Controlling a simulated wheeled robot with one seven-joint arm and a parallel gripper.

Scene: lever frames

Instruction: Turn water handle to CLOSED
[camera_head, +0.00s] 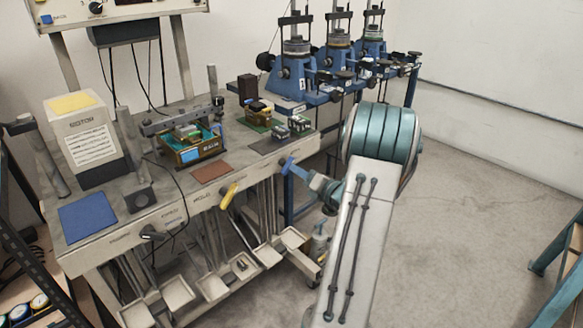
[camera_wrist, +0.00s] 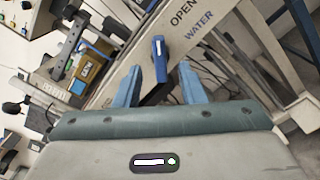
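The water handle (camera_wrist: 158,58) is a blue lever with a white stripe, on the bench's pale front panel in the wrist view. The words OPEN and WATER are printed on the panel beside it. It also shows in the head view (camera_head: 288,166) at the right end of the bench front. My gripper (camera_wrist: 160,76) has two blue fingers standing apart, one on each side of the handle's line. The handle lies between or just beyond the fingertips, and I see no clear contact. In the head view my gripper (camera_head: 309,180) is just right of the handle. No CLOSED label is readable.
A yellow handle (camera_head: 229,195) and a black handle (camera_head: 150,232) sit farther left on the bench front (camera_head: 190,207). Trays hang below. Blue machines (camera_head: 296,72) stand behind.

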